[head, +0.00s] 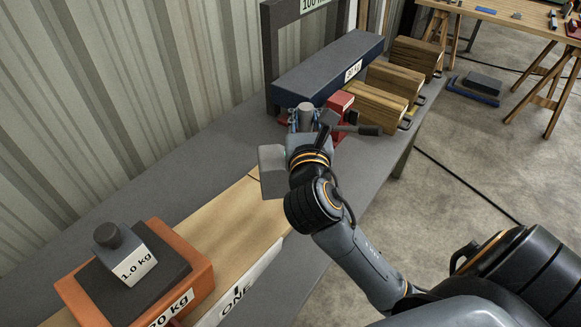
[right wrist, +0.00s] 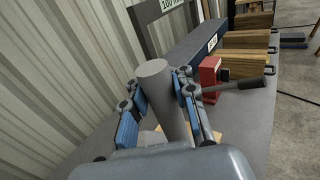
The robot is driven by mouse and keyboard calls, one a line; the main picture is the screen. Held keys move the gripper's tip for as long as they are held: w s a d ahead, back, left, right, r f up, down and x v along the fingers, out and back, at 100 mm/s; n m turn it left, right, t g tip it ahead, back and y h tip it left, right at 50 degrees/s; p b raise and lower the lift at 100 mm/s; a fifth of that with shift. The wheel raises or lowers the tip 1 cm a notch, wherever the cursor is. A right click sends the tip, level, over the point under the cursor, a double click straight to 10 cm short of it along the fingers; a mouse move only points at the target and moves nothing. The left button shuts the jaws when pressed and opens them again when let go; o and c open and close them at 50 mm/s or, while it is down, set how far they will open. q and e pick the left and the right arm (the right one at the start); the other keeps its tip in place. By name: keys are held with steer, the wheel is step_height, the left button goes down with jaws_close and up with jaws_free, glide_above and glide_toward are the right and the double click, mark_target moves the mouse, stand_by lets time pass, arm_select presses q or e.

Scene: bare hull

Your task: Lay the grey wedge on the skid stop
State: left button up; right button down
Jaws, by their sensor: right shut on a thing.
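My right gripper (head: 304,122) is shut on an upright grey cylinder, whose rounded end stands up between the fingers; the cylinder also shows in the right wrist view (right wrist: 160,95). A plain grey block (head: 271,172), seemingly the grey wedge with this cylinder as its post, shows left of my wrist above the wooden plank (head: 235,225). My wrist hides the join and the rest of the block. I cannot tell whether it touches the plank. No part is clearly marked as the skid stop. My left gripper is not in view.
An orange 20 kg block (head: 195,270) carries a grey 1.0 kg weight (head: 127,255) at lower left. A red block (head: 341,103) with a dark lever stands just beyond my gripper. Behind are a long blue block (head: 330,72) and wooden blocks (head: 375,105). The bench's left strip is clear.

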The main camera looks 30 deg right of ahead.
steer(key=shift+w+d+r, duration=0.2)
steer(key=shift+w+r, duration=0.05)
steer(key=shift+w, duration=0.1)
steer(key=shift+w+d+f, duration=0.1)
steer(key=shift+w+d, duration=0.05)
steer(key=shift+w, duration=0.15)
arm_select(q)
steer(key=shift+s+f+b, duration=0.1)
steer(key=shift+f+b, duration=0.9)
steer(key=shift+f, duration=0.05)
arm_select(e)
steer(key=w+d+f, duration=0.7)
steer(key=w+f, duration=0.4)
steer(key=f, duration=0.1)
steer(key=shift+f, duration=0.4)
steer(key=c, duration=1.1)
jaws_free()
steer(key=shift+f, duration=0.15)
